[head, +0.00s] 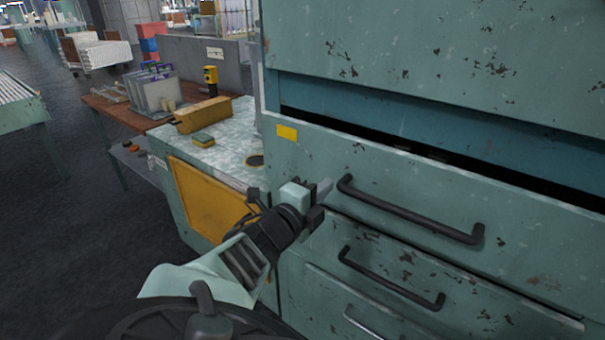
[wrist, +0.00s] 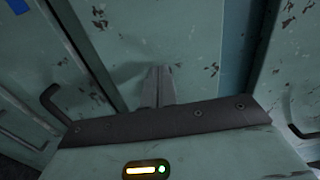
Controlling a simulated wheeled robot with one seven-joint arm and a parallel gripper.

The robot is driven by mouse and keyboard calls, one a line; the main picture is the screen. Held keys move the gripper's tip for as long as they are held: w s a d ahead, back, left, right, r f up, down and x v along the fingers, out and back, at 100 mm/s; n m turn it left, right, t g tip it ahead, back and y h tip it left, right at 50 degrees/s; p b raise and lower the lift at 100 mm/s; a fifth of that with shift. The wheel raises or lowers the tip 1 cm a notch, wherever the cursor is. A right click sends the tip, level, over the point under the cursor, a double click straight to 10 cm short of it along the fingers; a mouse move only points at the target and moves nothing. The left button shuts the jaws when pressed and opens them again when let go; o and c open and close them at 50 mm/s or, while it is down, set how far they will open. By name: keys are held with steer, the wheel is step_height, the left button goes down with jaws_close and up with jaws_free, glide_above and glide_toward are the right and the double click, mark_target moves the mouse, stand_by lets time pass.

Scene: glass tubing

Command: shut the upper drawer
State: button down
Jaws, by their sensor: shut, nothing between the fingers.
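The upper drawer (head: 400,190) is a worn green front with a yellow label and a long black bar handle (head: 410,212). It stands out a little from the cabinet, with a dark gap along its top edge. My gripper (head: 325,187) is shut and empty, in front of the drawer face just left of the handle's left end. In the wrist view its closed fingers (wrist: 158,86) point at a green scuffed panel. I cannot tell whether the tips touch it.
A lower drawer with its own black handle (head: 390,280) sits below, and a green panel (head: 450,60) overhangs above. To the left stands a bench (head: 215,155) with a yellow block (head: 202,115) and a sponge (head: 203,140).

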mark_target(340, 174)
steer(key=b+x, duration=0.2)
steer(key=shift+w+d+f, duration=0.2)
steer(key=shift+w+d, duration=0.1)
steer(key=shift+w+d+r, duration=0.2)
steer(key=shift+w, duration=0.05)
steer(key=shift+w+d+r, duration=0.15)
steer(key=shift+w+d, duration=0.1)
steer(key=shift+w, duration=0.05)
steer(key=shift+p+x, duration=0.9)
steer(key=shift+x, duration=1.05)
steer(key=shift+d, duration=0.1)
